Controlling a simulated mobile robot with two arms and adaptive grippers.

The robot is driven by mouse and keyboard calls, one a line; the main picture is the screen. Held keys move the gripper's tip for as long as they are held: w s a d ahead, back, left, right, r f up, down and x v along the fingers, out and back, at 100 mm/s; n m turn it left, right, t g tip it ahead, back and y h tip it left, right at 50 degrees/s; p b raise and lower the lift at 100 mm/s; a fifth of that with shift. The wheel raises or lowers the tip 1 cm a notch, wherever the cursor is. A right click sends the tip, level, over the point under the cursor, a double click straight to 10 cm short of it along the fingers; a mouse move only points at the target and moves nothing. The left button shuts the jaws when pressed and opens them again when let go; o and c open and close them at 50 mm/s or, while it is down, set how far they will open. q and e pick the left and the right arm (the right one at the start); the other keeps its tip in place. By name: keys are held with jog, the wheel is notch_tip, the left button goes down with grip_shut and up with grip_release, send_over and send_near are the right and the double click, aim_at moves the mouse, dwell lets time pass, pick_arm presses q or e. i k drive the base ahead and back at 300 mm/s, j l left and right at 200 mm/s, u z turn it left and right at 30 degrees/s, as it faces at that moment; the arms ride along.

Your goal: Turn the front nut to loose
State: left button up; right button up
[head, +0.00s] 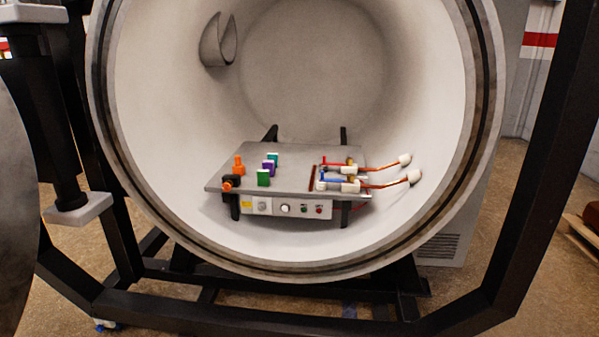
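A grey plate-topped apparatus (215,184) stands inside the open round chamber. On its right side are two connector assemblies, one behind the other. The front one has a white block (350,187) and a copper rod running right to a white end piece (414,177). The rear one has a similar white block (349,170) and a rod to another white end piece (404,160). Red, blue and brass-coloured small parts sit at their left ends. The front nut is too small to make out, and its tightness cannot be told. Neither of my grippers is in view.
The chamber rim (300,270) surrounds the apparatus. Orange and black parts (239,166) and green and purple blocks (263,178) stand on the plate's left. A front panel (285,208) has buttons. Black frame bars (545,170) flank the opening. The chamber's upper space is mostly clear.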

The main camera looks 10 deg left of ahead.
aim_at(351, 177)
jog(key=i+j, duration=0.4)
jog(key=i, duration=0.2)
jog(key=i+j+z, duration=0.15)
jog(key=i+j, duration=0.25)
jog(key=i, duration=0.2)
